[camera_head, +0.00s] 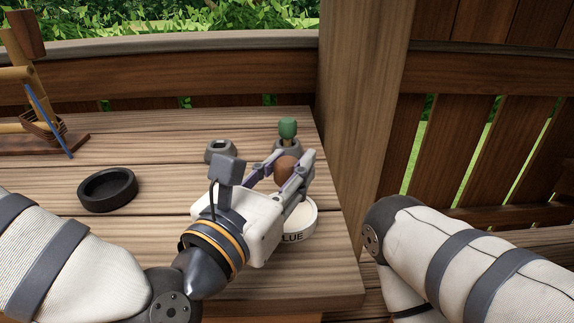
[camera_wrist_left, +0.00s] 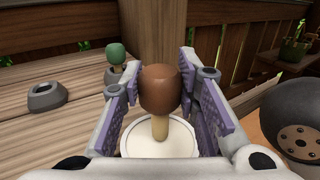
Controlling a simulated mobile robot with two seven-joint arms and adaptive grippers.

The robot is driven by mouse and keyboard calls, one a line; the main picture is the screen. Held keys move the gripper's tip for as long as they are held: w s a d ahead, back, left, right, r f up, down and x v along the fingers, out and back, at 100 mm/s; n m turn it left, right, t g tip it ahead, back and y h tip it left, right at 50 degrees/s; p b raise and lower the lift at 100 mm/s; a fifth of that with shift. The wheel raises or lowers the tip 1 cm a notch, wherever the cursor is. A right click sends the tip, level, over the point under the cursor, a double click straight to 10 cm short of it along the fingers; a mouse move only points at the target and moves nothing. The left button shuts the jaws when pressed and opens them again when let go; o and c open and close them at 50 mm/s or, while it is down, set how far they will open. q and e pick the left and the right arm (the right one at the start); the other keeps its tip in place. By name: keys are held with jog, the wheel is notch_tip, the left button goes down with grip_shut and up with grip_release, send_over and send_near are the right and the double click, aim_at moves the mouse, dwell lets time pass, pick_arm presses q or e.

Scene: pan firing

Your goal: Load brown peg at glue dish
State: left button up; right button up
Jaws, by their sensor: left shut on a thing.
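My left gripper (camera_head: 292,163) is shut on the brown peg (camera_head: 285,170), with a finger on each side of its rounded brown head. In the left wrist view, the brown peg (camera_wrist_left: 160,88) is roughly upright, its pale wooden stem pointing down over the glue dish (camera_wrist_left: 128,143). I cannot tell whether the stem tip touches the white glue. In the head view, the round white glue dish (camera_head: 293,238), marked "LUE" where visible, sits near the table's right edge, partly hidden by the gripper. My right gripper is not in view.
A green peg (camera_head: 288,127) stands in a grey holder behind the gripper. An empty grey holder (camera_head: 220,151) is left of it. A black round dish (camera_head: 108,190) and a wooden model (camera_head: 40,110) are farther left. A wooden post (camera_head: 362,110) rises beyond the table's right end.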

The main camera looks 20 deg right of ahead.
pick_arm(q)
jog(key=shift+f, duration=0.55)
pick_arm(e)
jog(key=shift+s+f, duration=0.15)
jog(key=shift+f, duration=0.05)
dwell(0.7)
pick_arm(q)
notch_tip(320, 180, up, 7)
jog(key=p, duration=0.3)
jog(key=shift+r, duration=0.2)
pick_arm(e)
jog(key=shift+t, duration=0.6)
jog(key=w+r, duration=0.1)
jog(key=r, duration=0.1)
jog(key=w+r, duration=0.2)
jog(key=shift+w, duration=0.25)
pick_arm(q)
jog(key=shift+f, duration=0.15)
